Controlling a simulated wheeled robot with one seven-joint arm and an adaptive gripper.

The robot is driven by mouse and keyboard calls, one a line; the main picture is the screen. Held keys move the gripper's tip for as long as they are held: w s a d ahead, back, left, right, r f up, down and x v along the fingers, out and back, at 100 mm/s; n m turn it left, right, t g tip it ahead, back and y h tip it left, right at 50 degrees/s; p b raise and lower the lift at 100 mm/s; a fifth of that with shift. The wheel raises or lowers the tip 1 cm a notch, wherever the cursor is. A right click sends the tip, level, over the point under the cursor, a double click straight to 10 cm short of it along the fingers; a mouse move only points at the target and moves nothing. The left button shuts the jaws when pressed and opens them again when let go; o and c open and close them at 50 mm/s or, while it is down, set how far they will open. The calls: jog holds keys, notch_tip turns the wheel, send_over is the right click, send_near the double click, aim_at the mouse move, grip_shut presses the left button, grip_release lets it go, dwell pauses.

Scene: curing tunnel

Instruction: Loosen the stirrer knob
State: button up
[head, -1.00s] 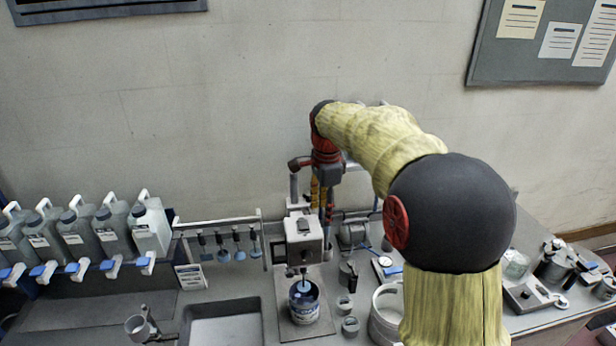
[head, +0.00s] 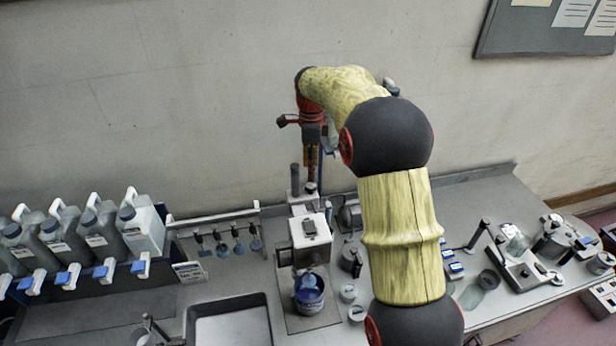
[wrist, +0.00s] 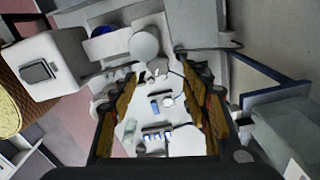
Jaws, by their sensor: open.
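The stirrer (head: 308,238) stands on the bench, its pale box-shaped head over a blue-labelled can (head: 309,295). Its grey post (head: 295,182) rises behind the head. A small dark knob-like part (head: 310,188) shows beside the post, but I cannot tell for sure that it is the stirrer knob. My gripper (head: 312,172) points down just above it, behind the stirrer head. In the wrist view my gripper (wrist: 160,80) is open, with nothing held between its fingers. The stirrer head (wrist: 45,70) lies left of the fingers there, with a dark panel on top.
A sink (head: 232,322) is at the front left. A rack of hanging paddles (head: 225,240) and several jugs (head: 143,228) stand further left. Small cups (head: 348,293) sit right of the can. A balance-like device (head: 525,270) is on the right. The wall is close behind.

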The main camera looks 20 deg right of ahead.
aim_at(311, 185)
jog(key=shift+s+f+p, duration=0.1)
jog(key=shift+f+p, duration=0.2)
jog(key=shift+f, duration=2.7)
jog(key=shift+c, duration=1.2)
jog(key=c, duration=0.9)
